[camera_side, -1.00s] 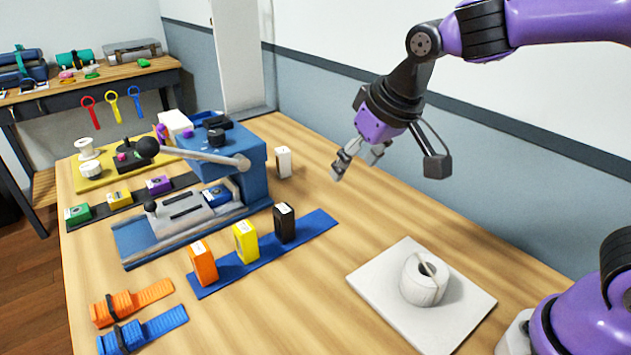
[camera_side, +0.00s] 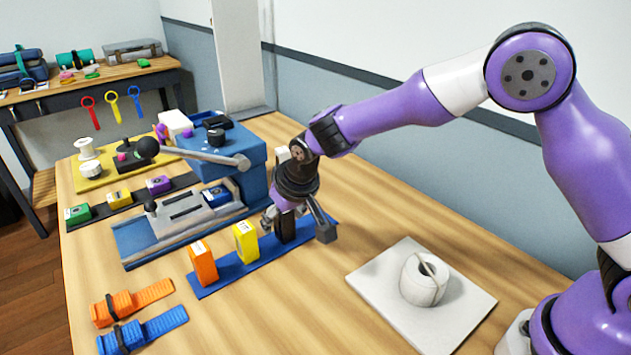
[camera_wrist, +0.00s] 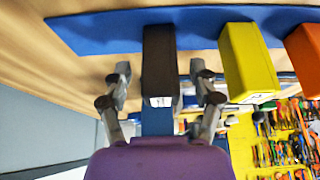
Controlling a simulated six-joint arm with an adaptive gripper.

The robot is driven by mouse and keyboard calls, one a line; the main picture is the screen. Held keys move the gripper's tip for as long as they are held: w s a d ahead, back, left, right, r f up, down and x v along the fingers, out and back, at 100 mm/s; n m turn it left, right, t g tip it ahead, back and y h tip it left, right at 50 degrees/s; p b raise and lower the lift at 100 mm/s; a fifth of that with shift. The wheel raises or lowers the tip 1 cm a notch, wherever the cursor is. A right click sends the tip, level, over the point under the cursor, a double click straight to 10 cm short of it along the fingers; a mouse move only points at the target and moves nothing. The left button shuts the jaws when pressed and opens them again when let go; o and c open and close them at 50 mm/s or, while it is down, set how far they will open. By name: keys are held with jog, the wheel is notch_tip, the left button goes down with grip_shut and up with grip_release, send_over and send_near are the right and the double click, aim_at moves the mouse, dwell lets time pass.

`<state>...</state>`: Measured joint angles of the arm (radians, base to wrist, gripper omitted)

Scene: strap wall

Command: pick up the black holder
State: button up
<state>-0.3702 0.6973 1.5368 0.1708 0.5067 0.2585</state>
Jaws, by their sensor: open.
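The black holder (camera_side: 286,230) stands upright on the blue strip (camera_side: 222,281) in the side view, its upper part hidden by my gripper (camera_side: 289,219). In the wrist view the black holder (camera_wrist: 159,62) lies between the two fingers of my gripper (camera_wrist: 162,85), one finger on each side. A gap shows between the holder and each finger. My gripper is open and points down over the holder.
A yellow holder (camera_side: 246,242) and an orange holder (camera_side: 203,264) stand on the same strip, left of the black one. A blue lever machine (camera_side: 237,165) is close behind. A white slab (camera_side: 375,283) with a round pot (camera_side: 422,285) lies to the right.

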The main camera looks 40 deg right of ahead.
jog(key=shift+x, duration=1.05)
grip_shut()
jog(key=shift+s, duration=0.1)
